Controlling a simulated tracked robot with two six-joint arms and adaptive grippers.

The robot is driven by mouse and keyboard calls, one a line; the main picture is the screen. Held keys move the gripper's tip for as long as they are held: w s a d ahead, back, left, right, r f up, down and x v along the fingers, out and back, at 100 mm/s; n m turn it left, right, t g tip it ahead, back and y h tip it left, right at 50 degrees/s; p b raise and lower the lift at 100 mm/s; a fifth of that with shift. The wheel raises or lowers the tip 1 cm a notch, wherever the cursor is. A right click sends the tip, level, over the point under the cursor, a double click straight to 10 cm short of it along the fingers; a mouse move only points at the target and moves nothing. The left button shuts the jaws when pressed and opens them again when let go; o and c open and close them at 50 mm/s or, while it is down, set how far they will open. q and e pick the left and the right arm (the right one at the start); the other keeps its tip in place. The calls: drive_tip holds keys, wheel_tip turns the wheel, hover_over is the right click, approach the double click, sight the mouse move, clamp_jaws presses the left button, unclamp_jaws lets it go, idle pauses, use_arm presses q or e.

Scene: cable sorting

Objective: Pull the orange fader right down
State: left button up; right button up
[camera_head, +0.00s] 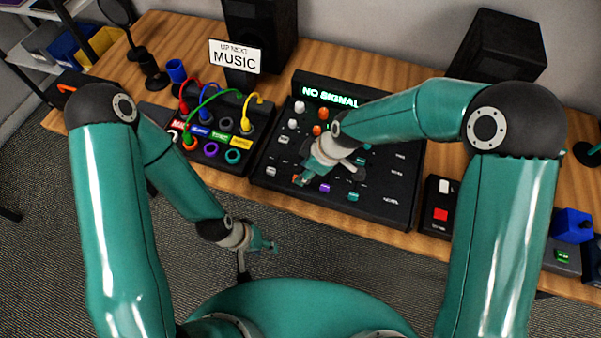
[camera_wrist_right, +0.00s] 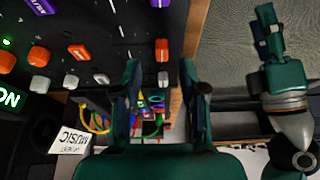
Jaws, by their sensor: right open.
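The black mixer (camera_head: 385,212) lies on the wooden table, with a row of fader caps along its near edge. The orange fader (camera_wrist_right: 162,50) shows in the right wrist view between a white cap (camera_wrist_right: 163,80) and a purple cap (camera_wrist_right: 160,3). My right gripper (camera_head: 310,172) is low over the mixer's near part. Its open fingers (camera_wrist_right: 160,70) appear either side of the orange fader in the wrist view; I cannot tell whether they touch it. In the head view that gripper partly covers the fader.
A patch box (camera_head: 180,150) with coloured cables stands left of the mixer. Orange and white knobs (camera_wrist_right: 83,51) rise farther up the mixer. A box with a red button (camera_head: 440,214) sits to the right. The floor in front is clear.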

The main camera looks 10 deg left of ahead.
drive_tip(key=v, duration=0.8)
